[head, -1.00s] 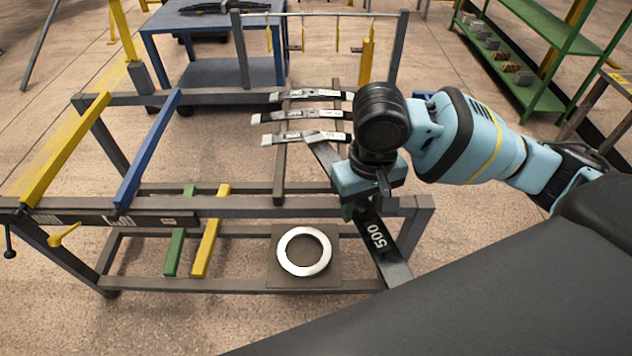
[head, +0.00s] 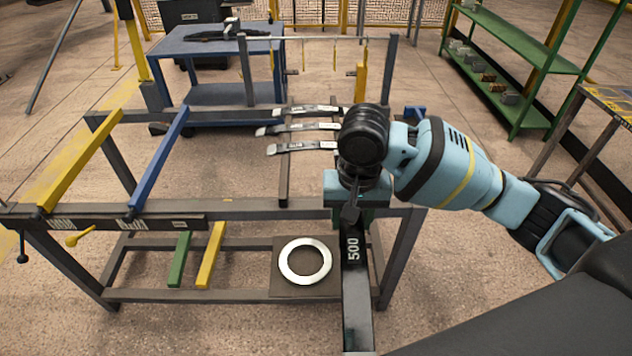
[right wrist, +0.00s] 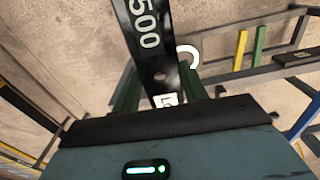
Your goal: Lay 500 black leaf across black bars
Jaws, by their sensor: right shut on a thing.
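My right gripper (head: 352,212) is shut on the 500 black leaf (head: 356,300), a long dark flat strip with a white 500 on it. In the head view the leaf points toward the camera, in front of the rack's near rail. In the right wrist view the leaf (right wrist: 145,45) runs up and away between the fingers (right wrist: 160,92). The left black bar (head: 284,182) shows behind the rail. The right black bar is mostly hidden by my gripper and arm. My left gripper is out of view.
A yellow bar (head: 75,165) and a blue bar (head: 160,160) stand left on the rack. A white ring (head: 305,279) lies on a plate on the lower shelf. A blue table (head: 215,45) stands behind and green shelves (head: 520,60) at the right. The bars' near stretch looks clear.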

